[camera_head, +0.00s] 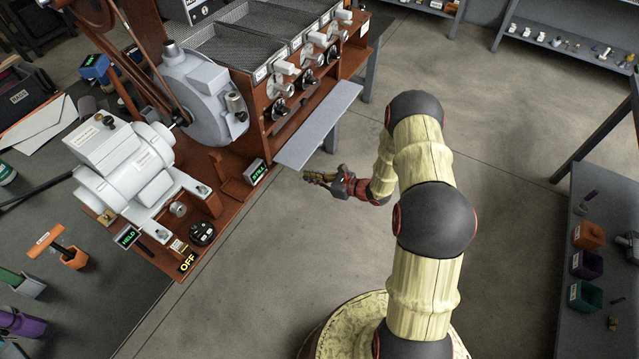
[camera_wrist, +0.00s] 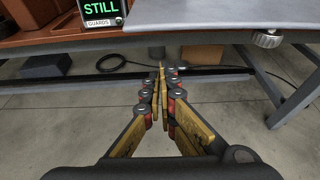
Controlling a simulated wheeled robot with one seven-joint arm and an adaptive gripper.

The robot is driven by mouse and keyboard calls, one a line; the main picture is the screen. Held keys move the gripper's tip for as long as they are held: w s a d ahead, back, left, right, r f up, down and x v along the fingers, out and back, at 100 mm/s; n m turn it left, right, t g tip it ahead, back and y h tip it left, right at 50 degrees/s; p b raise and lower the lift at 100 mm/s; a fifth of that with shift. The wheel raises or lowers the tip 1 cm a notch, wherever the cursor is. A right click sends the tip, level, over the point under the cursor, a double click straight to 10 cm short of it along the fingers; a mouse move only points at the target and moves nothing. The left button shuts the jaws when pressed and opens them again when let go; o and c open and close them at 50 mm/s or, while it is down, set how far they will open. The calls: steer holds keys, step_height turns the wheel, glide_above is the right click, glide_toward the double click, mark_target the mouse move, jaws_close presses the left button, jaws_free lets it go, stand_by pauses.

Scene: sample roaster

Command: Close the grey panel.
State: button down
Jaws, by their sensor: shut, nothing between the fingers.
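The grey panel (camera_head: 318,127) is a long flat plate. It sticks out level from the front of the brown roaster (camera_head: 225,170), below the row of knobs. In the wrist view the grey panel (camera_wrist: 225,14) fills the upper right, with a round metal knob (camera_wrist: 268,39) under its front edge. My gripper (camera_head: 308,177) is beside the near end of the panel, apart from it. In the wrist view my gripper (camera_wrist: 162,68) has its fingers together with nothing between them, and points under the bench edge.
A green "STILL" display (camera_wrist: 101,10) sits left of the panel. The table leg (camera_wrist: 293,100) stands at lower right in the wrist view. A side table with coloured bins (camera_head: 587,265) is at the right. The floor (camera_head: 500,120) between is clear.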

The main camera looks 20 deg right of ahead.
step_height(320, 180, up, 3)
steer(key=shift+d+r, duration=0.1)
steer(key=shift+r, duration=0.05)
steer(key=shift+d+r, duration=0.1)
steer(key=shift+r, duration=0.05)
stand_by(0.4)
steer(key=shift+r+p, duration=0.4)
steer(key=shift+p, duration=0.25)
